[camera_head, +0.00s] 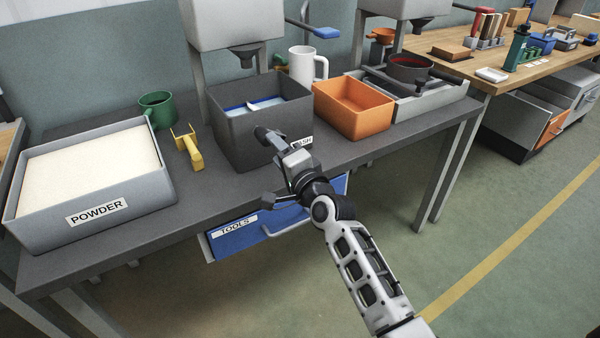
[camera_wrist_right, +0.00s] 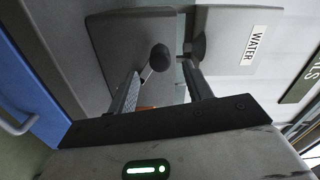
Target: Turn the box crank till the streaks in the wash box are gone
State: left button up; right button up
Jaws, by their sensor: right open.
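The wash box (camera_head: 240,145) is a dark grey open box at the middle of the bench, its front label partly hidden by my right gripper. Blue and whitish liquid (camera_head: 266,103) shows inside, with a pale piece across it; I cannot clearly tell streaks from reflections. My right gripper (camera_head: 267,166) is open in front of the box. In the right wrist view, a round dark knob on a thin rod (camera_wrist_right: 160,57), apparently the box crank, shows between the spread fingers (camera_wrist_right: 163,75); contact cannot be told. The crank is hidden in the head view. My left gripper is out of view.
A powder tray (camera_head: 165,182), a yellow tool (camera_head: 190,152) and a green mug (camera_head: 157,108) stand left. An orange bin (camera_head: 352,124) stands close right of the box, with a white mug (camera_head: 303,63) behind. A blue tools drawer (camera_head: 240,235) is below the bench edge.

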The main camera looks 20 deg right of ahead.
jog(key=v, duration=1)
jog(key=shift+w, duration=0.1)
dwell(0.4)
